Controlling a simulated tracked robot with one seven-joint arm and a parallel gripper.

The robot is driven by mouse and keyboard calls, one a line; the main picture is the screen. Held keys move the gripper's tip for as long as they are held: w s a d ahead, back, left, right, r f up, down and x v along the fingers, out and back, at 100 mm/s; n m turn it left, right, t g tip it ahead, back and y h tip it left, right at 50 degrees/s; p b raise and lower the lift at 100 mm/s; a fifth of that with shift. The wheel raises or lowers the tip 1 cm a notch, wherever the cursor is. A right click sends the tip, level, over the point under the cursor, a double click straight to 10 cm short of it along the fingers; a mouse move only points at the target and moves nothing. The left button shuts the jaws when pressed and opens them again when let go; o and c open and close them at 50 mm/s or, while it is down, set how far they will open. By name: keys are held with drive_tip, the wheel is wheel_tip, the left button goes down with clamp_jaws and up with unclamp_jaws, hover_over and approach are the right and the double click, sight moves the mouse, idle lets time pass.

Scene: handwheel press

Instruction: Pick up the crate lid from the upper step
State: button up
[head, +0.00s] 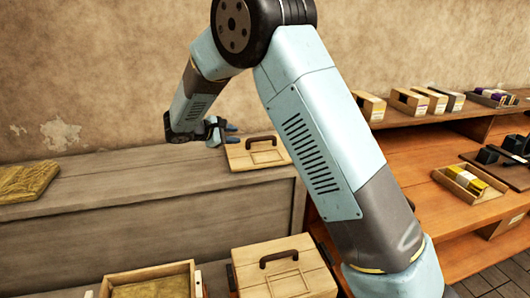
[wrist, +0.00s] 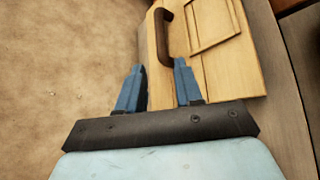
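The crate lid (head: 240,157) is a pale wooden board with a dark brown bar handle (head: 262,137), lying on the grey upper step (head: 150,185), partly hidden by my arm. In the wrist view the lid (wrist: 245,75) fills the upper right, and its handle (wrist: 165,40) shows ahead of the gap between my fingers. My gripper (head: 228,132) is just left of the lid in the head view. In the wrist view its two blue fingers (wrist: 158,66) stand apart with nothing between them. I see no contact with the handle.
A closed wooden crate (head: 265,278) with a similar handle stands below, in front of the step. An open crate (head: 150,272) is beside it. A folded yellowish cloth-like bundle (head: 25,180) lies on the step's left. Orange shelves (head: 420,150) with small boxes stand right. The step's middle is clear.

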sight(257, 139)
drive_tip(key=x, duration=1.3)
drive_tip(key=shift+w+d+f, duration=0.1)
drive_tip(key=shift+d+f, duration=0.1)
drive_tip(key=shift+d, duration=0.1)
clamp_jaws()
idle(1.1)
